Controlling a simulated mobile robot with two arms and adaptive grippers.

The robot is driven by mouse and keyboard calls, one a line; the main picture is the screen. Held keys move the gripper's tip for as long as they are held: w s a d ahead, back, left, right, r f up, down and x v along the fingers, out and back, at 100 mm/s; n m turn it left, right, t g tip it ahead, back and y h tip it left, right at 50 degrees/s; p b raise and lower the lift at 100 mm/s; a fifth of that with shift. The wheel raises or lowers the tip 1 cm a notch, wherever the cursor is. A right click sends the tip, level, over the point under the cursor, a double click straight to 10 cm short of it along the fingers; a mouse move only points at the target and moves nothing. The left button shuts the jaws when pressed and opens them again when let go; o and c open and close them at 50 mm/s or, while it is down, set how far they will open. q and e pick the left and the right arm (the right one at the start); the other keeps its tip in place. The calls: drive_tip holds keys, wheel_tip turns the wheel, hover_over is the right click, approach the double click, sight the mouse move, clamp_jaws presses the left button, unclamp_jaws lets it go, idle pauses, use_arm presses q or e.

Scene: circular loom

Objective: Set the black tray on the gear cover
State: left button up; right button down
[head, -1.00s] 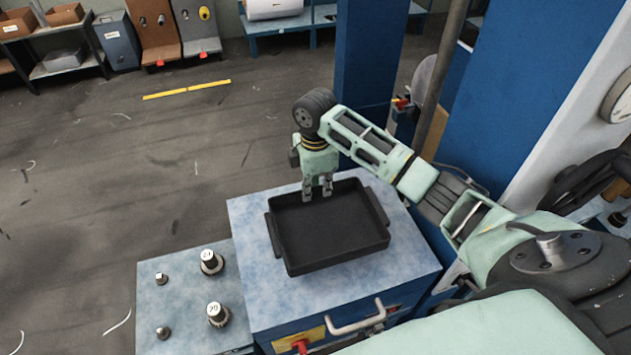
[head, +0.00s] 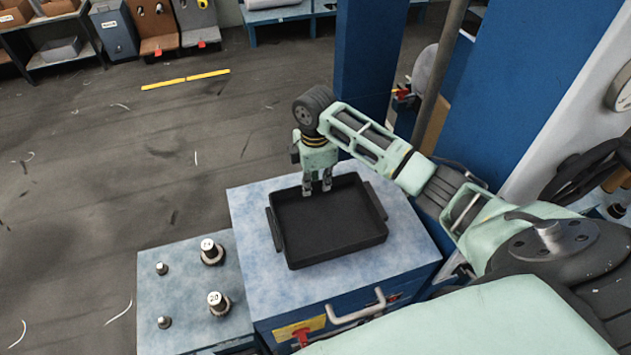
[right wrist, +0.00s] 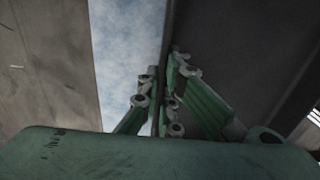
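The black tray (head: 325,240) is a shallow rectangular pan with a lug on each side, in the head view. It is level and over the mottled blue top of the gear cover (head: 400,240). I cannot tell whether its underside touches the top. My right gripper (head: 317,190) points down at the tray's far wall. In the right wrist view its fingers (right wrist: 162,100) are closed in on either side of the tray wall (right wrist: 172,30), pinching it. My left gripper is out of view.
A lower blue block (head: 190,300) at the left carries several metal knobs, two of them numbered (head: 212,252). A handle (head: 358,308) sticks out of the box's front. A blue column (head: 368,75) stands behind my right arm. Open floor lies to the left.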

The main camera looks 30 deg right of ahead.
drive_tip(key=c, duration=1.9)
unclamp_jaws()
drive_tip(key=shift+o, duration=0.2)
wheel_tip(320, 180, up, 12)
drive_tip(key=shift+w, duration=0.1)
